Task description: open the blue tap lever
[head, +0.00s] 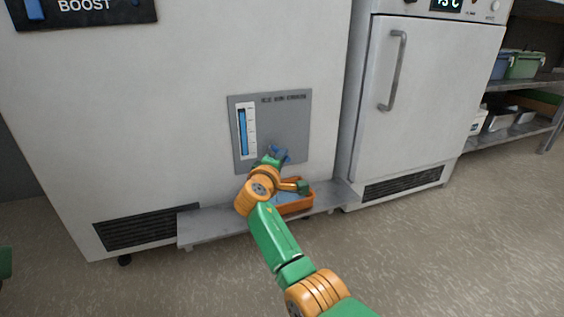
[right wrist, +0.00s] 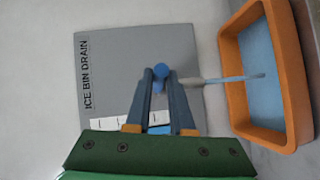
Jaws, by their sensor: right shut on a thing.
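The blue tap lever (right wrist: 160,73) is on the grey panel marked "ICE BIN DRAIN" (right wrist: 100,60). In the head view, a little blue of the tap lever (head: 281,153) shows past my right gripper (head: 273,158). In the right wrist view my right gripper (right wrist: 160,82) has its two fingers shut on the lever, whose round blue end shows between the tips. A thin pale streak (right wrist: 215,80) runs from the tap to the orange tray; I cannot tell how much is spout and how much water. My left gripper is out of view.
The orange tray (right wrist: 240,110) holds something blue and flat; it sits on a low metal shelf (head: 215,226) under the panel. A level gauge (head: 243,131) is left of the tap. A white cabinet with a handle (head: 393,70) stands right. The floor in front is clear.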

